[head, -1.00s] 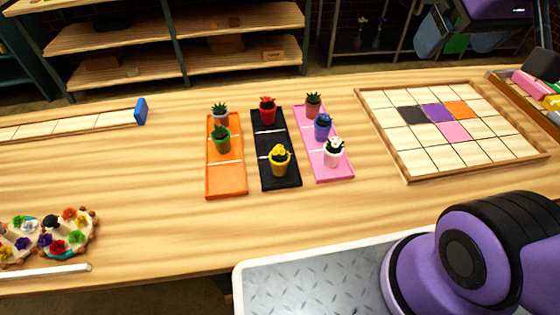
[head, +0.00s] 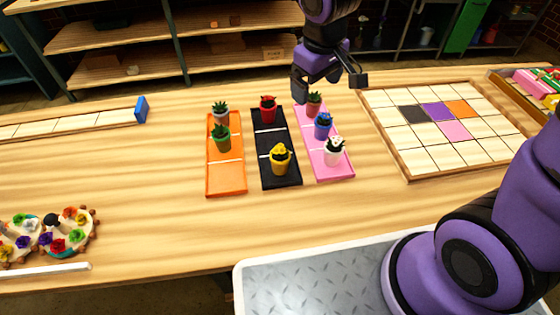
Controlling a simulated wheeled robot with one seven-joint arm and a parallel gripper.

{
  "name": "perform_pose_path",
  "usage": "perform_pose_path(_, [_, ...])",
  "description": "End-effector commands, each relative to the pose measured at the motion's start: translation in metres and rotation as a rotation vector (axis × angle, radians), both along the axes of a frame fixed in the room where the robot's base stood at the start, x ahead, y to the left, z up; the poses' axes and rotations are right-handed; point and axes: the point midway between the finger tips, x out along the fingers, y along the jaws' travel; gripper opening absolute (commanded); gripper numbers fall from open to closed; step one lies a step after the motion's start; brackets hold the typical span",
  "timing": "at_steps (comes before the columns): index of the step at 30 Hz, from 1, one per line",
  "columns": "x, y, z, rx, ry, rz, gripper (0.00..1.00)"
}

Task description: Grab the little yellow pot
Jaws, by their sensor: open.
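The little yellow pot (head: 280,160) with a yellow flower stands upright on the near part of the black tray (head: 279,185). My gripper (head: 328,88) hangs over the far end of the pink tray (head: 341,173), up and to the right of the yellow pot and apart from it. Its jaws are open and I see nothing between them. A red pot (head: 268,113) stands at the far end of the black tray.
A white pot (head: 333,155), a blue pot (head: 322,129) and a brown pot (head: 314,107) stand on the pink tray. Green (head: 222,142) and grey (head: 221,115) pots stand on the orange tray (head: 226,185). A tile grid (head: 425,155) lies right. The table's near middle is clear.

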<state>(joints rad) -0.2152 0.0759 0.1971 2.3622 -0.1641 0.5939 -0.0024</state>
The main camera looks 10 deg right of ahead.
Motion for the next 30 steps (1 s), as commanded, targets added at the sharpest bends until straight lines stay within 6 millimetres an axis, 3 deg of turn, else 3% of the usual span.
perform_pose_path(6, [0.007, 0.04, -0.058, -0.002, 0.077, 0.113, 0.89])
perform_pose_path(13, [0.006, 0.069, -0.1, 0.006, 0.128, 0.192, 0.89])
perform_pose_path(20, [0.004, 0.077, -0.119, 0.009, 0.143, 0.21, 0.89])
perform_pose_path(30, [0.004, 0.076, -0.161, 0.008, 0.143, 0.212, 0.89])
